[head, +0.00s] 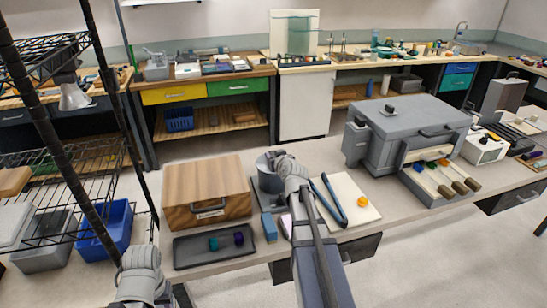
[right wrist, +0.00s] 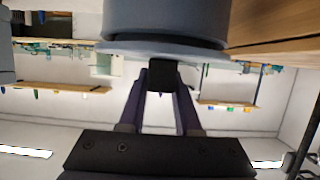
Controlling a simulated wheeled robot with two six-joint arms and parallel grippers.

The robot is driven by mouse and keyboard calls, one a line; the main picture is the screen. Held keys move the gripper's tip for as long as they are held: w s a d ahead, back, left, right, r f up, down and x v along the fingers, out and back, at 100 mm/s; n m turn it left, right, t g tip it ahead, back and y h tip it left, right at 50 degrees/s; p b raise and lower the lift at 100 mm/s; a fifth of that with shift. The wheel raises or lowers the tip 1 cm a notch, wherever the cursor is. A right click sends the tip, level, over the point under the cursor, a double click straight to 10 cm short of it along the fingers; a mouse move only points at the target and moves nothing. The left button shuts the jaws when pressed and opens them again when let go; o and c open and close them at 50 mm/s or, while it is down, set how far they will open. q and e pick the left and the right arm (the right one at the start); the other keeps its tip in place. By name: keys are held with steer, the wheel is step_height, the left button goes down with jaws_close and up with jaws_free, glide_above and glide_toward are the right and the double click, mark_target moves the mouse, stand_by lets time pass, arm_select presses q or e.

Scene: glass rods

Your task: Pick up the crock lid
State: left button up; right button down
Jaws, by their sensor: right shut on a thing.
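The grey-blue crock (head: 266,182) stands on the table to the right of a wooden box, partly hidden by my right arm in the head view. The right wrist view is upside down. There the crock's body (right wrist: 168,18) fills the top, with the flat round crock lid (right wrist: 125,48) at its mouth and a black knob (right wrist: 161,75) on the lid. My right gripper (right wrist: 160,88) is shut on this knob between its two purple fingers. A thin dark line separates lid and crock; I cannot tell whether they touch. Only part of my left arm shows at the lower left.
The wooden box (head: 206,190) is close beside the crock. A dark tray (head: 214,247) with small blocks, a blue block (head: 269,226) and a white board (head: 352,204) with dark tongs lie around. A large grey case (head: 407,130) stands right.

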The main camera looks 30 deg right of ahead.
step_height(320, 180, up, 9)
steer(key=p, duration=0.8)
steer(key=shift+r+p, duration=0.15)
steer(key=shift+p, duration=0.2)
steer(key=shift+d, duration=0.1)
